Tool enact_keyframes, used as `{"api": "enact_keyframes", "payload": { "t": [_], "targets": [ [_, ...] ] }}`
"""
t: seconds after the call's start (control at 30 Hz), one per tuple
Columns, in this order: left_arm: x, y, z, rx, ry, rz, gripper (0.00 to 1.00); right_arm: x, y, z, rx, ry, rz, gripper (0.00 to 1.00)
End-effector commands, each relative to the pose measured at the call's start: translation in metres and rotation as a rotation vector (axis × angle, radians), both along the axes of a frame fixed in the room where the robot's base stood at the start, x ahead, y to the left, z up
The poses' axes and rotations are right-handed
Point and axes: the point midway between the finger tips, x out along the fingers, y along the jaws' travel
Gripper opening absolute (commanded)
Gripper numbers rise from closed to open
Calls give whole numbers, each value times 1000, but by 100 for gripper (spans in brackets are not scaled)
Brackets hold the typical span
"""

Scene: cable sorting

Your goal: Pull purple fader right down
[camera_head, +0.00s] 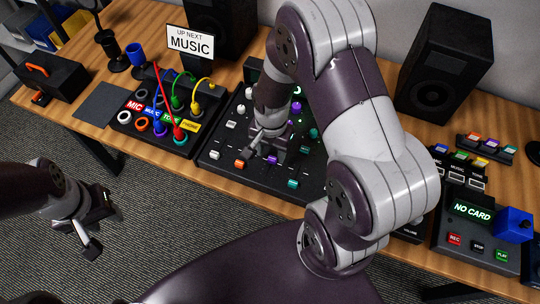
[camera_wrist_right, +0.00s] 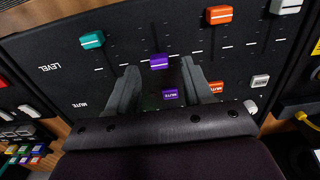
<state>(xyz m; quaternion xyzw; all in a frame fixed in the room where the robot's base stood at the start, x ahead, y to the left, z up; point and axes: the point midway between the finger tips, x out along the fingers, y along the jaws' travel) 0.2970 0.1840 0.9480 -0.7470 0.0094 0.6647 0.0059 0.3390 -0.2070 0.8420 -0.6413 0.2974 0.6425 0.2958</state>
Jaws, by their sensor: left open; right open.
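The black mixer (camera_head: 214,172) stands on the desk in the middle of the head view. In the right wrist view, the purple fader (camera_wrist_right: 159,61) sits on its slot between a teal fader (camera_wrist_right: 92,40) and an orange fader (camera_wrist_right: 219,15). My right gripper (camera_wrist_right: 160,80) is open over the mixer, its two fingers on either side of the purple fader's column. The fader lies just past the fingertips; contact is not visible. A purple mute button (camera_wrist_right: 171,94) shows between the fingers. My left gripper (camera_head: 98,221) is open and empty, in front of the desk.
Left of the mixer is a cable panel (camera_head: 125,118) with coloured plugs. A MUSIC sign (camera_head: 190,43) stands behind. A recorder box (camera_head: 470,230) with a blue block (camera_head: 513,225) is at right. Speakers (camera_head: 445,65) stand at the back.

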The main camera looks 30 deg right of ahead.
Motion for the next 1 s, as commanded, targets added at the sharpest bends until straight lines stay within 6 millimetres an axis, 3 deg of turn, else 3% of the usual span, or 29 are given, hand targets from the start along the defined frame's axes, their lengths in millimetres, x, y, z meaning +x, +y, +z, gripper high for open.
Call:
{"api": "enact_keyframes", "payload": {
  "t": [0.1,0.2,0.47,0.5,0.63,0.67,0.8,1.0],
  "targets": [
    [0,0,-3,0,0,0,43,0,0,-21,0,3,0,51],
    [0,0,-4,0,0,0,43,0,0,-29,0,0,1,51],
    [0,0,-4,0,0,0,43,0,0,-31,0,-1,1,51],
    [0,0,-4,0,0,0,43,0,0,-31,0,-1,1,48],
    [0,0,-4,0,0,0,43,0,0,-31,0,-1,1,6],
    [0,0,-4,0,0,0,43,0,0,-31,0,-1,1,0],
    [0,0,-2,0,0,0,43,-1,2,-30,0,0,3,0],
    [0,0,9,0,0,0,43,-21,26,-29,0,1,6,0]
  ]
}}
